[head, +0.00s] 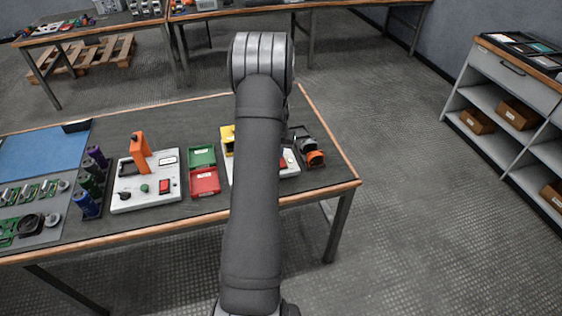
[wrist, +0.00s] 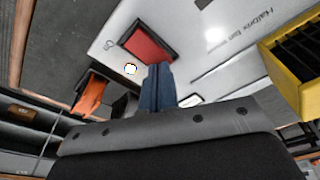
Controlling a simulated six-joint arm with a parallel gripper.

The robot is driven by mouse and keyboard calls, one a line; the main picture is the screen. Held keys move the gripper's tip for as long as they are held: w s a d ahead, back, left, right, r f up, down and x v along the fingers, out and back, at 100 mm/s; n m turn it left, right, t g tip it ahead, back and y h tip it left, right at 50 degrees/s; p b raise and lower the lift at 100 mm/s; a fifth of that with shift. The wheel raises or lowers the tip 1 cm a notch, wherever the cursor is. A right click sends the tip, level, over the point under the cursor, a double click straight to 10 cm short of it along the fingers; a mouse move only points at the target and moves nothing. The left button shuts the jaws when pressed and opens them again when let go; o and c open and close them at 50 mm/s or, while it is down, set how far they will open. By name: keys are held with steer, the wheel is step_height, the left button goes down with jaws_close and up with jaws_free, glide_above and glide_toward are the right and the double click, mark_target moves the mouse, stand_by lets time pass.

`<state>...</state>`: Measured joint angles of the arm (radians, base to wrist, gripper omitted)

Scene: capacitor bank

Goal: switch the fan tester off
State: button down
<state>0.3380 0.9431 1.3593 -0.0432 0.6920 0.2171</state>
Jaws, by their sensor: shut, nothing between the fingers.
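The fan tester (wrist: 215,55) is a white box with printed lettering, upside down in the wrist view. In the head view most of it is hidden behind my arm, with a white part (head: 290,170) showing at the right. A red rocker switch (wrist: 148,46) in a dark frame sits on its face. I cannot tell which way the rocker is tilted. A small round lamp (wrist: 130,69) beside it looks bright white. My gripper (wrist: 158,74) is shut and empty, its blue-grey fingertips close to the switch and lamp. Contact cannot be made out. The arm hides the gripper in the head view.
A yellow bin (wrist: 296,68) with dark slots is beside the tester. An orange part (head: 316,158) in a dark holder stands at its right. Green and red boxes (head: 204,182) and another white tester (head: 146,192) with an orange piece stand to the left.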

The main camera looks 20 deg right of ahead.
steer(key=shift+f, duration=0.4)
steer(key=shift+r, duration=3.5)
step_height(320, 180, down, 7)
steer(key=shift+r, duration=0.1)
steer(key=shift+r, duration=4.15)
steer(key=a+n, duration=0.2)
steer(key=a, duration=0.3)
steer(key=a+f+n+g, duration=0.1)
steer(key=a+n, duration=0.1)
steer(key=a, duration=0.3)
steer(key=s+a+n, duration=0.1)
steer(key=a, duration=0.5)
steer(key=shift+s+f+n+g+y, duration=0.1)
steer(key=shift+f+n+g+y, duration=0.2)
steer(key=shift+n+y, duration=0.1)
